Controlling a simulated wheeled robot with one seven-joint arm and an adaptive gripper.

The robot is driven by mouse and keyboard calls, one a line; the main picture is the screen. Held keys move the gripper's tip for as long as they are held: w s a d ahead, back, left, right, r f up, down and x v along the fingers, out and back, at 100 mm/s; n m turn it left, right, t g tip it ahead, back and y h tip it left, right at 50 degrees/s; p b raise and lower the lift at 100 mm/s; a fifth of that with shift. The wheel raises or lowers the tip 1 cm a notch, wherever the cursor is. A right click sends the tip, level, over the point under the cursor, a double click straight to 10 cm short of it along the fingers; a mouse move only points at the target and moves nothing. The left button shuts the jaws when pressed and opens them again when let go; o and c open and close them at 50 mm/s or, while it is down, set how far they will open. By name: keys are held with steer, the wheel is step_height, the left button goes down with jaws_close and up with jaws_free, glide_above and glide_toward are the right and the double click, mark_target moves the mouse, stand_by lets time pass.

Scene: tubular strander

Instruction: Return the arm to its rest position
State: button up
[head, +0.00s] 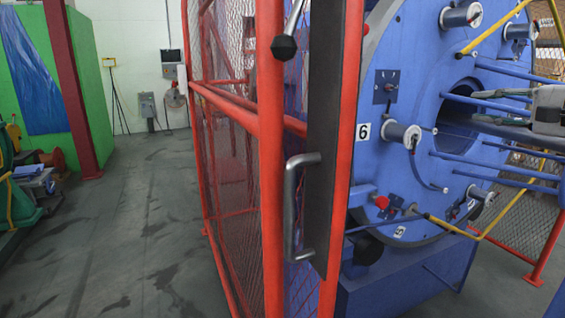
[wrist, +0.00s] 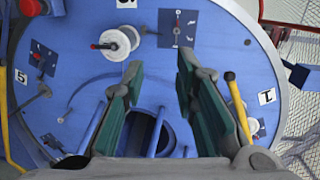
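My gripper (wrist: 158,64) is open in the wrist view, its two green-padded fingers apart with nothing between them. Beyond it is the blue strander disc (wrist: 75,75), with bobbins, small switch plates and numbered labels. Blue rods and a round opening show between and below the fingers. In the head view the same blue disc (head: 375,147) fills the right side. A grey part of my arm or gripper reaches in from the right edge, in front of the disc's central opening.
A red mesh guard (head: 268,150) with a metal handle (head: 291,205) stands left of the disc. Blue rods (head: 490,175) stick out from the disc. The grey floor (head: 125,240) at left is clear.

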steer(key=s+a+f+n+g, duration=0.2)
steer(key=s+a+f+g, duration=0.15)
steer(key=a, duration=0.55)
steer(key=s+a+f+n+g+h, duration=0.1)
steer(key=s+a+f+n+g, duration=0.3)
steer(key=a, duration=0.4)
steer(key=s+a+f+n+g, duration=0.1)
steer(key=s+a+f+g, duration=0.15)
steer(key=s+a, duration=0.5)
steer(key=s+a+f+n+g+h, duration=0.15)
steer(key=s+f, duration=0.25)
steer(key=s, duration=0.4)
steer(key=s+f+n+g+h, duration=0.2)
steer(key=s+f+n, duration=0.1)
steer(key=s+f, duration=0.3)
steer(key=s+a+f+n+g+h, duration=0.1)
steer(key=s+f+n+g+h, duration=0.15)
steer(key=s, duration=0.65)
step_height(320, 180, up, 27)
steer(key=m+t+p, duration=0.1)
steer(key=t+p, duration=0.3)
steer(key=p, duration=2.2)
steer(key=shift+d+r+t, duration=0.2)
steer(key=shift+d+t, duration=0.2)
